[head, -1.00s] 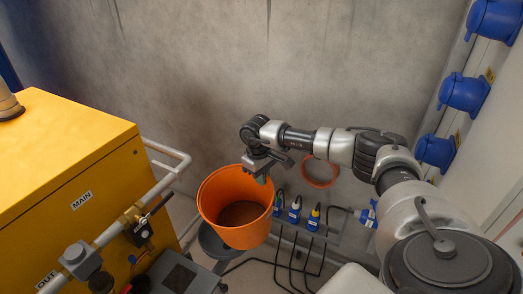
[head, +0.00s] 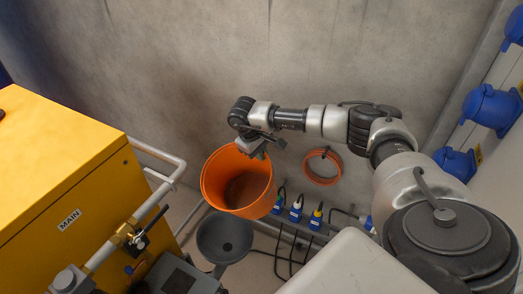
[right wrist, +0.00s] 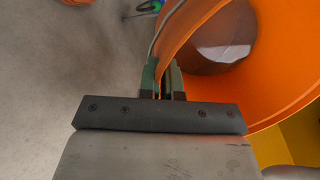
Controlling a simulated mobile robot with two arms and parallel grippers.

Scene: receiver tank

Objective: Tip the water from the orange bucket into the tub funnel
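The orange bucket (head: 214,178) hangs in front of the grey wall, its mouth facing up toward the head camera. Water (head: 246,189) shows as a brownish patch inside it. My right gripper (head: 256,147) is at the bucket's back rim. In the right wrist view, its green-tipped fingers (right wrist: 163,82) are shut on the rim of the bucket (right wrist: 277,55), and the water (right wrist: 222,42) shows inside. The grey funnel (head: 224,236) stands below and slightly left of the bucket, its dark hole visible. My left gripper is not in view.
The yellow cabinet (head: 70,165), with a pipe and valve (head: 130,237) along its side, stands left of the funnel. Blue plugs (head: 296,213) with black cables sit to the right. An orange hose coil (head: 322,166) hangs on the wall (head: 190,70).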

